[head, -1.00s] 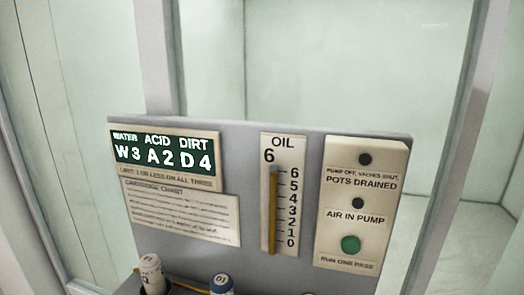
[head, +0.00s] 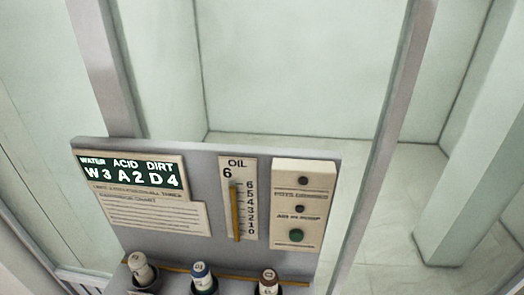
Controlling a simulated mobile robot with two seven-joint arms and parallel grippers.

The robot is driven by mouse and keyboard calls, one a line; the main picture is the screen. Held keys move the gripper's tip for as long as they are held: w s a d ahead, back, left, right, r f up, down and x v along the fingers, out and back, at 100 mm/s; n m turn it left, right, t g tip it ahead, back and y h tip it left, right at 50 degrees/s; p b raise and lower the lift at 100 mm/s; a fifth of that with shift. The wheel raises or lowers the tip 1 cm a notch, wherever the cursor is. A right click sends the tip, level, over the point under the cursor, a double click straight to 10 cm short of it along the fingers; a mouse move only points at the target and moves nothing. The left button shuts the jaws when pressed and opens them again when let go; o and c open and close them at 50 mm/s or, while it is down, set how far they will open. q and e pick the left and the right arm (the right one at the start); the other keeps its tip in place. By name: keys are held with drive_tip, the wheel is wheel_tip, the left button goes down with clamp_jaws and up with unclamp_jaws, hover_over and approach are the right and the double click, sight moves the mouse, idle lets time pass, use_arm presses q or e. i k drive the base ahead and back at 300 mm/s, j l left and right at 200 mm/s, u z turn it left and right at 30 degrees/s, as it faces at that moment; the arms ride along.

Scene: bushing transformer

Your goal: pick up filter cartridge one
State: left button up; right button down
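Three cartridges stand upright in dark holders along the bottom edge of the head view. The left one is a white-topped cartridge (head: 141,267). The middle one has a blue band and a pale cap (head: 202,275). The right one has a brown band and a pale cap (head: 268,280). The cap markings are too small to read now, so I cannot tell which is cartridge one. Neither of my grippers is in view.
A grey panel (head: 215,165) stands behind the cartridges. It carries a green display (head: 128,173) reading W3 A2 D4, an oil gauge (head: 237,200), and a plate with a green button (head: 296,235). A yellowish bar (head: 235,272) runs behind the cartridges. Pale walls surround it.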

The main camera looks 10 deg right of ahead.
sight(139, 263)
drive_tip(key=u, duration=3.9)
drive_tip(key=i+z, duration=0.15)
drive_tip(key=z, duration=0.35)
drive_tip(key=i+j+z, duration=0.1)
drive_tip(key=z, duration=0.4)
drive_tip(key=i+j+z, duration=0.1)
drive_tip(key=z, duration=0.35)
drive_tip(key=j+z, duration=0.25)
drive_tip(key=z, duration=0.25)
drive_tip(key=i+j+z, duration=0.1)
drive_tip(key=j+z, duration=0.15)
drive_tip(key=z, duration=0.25)
drive_tip(key=j+z, duration=0.15)
drive_tip(key=z, duration=0.35)
drive_tip(key=j+z, duration=0.2)
drive_tip(key=z, duration=0.3)
drive_tip(key=k+j+z, duration=0.1)
drive_tip(key=z, duration=0.4)
drive_tip(key=k+j, duration=0.05)
drive_tip(key=j, duration=0.05)
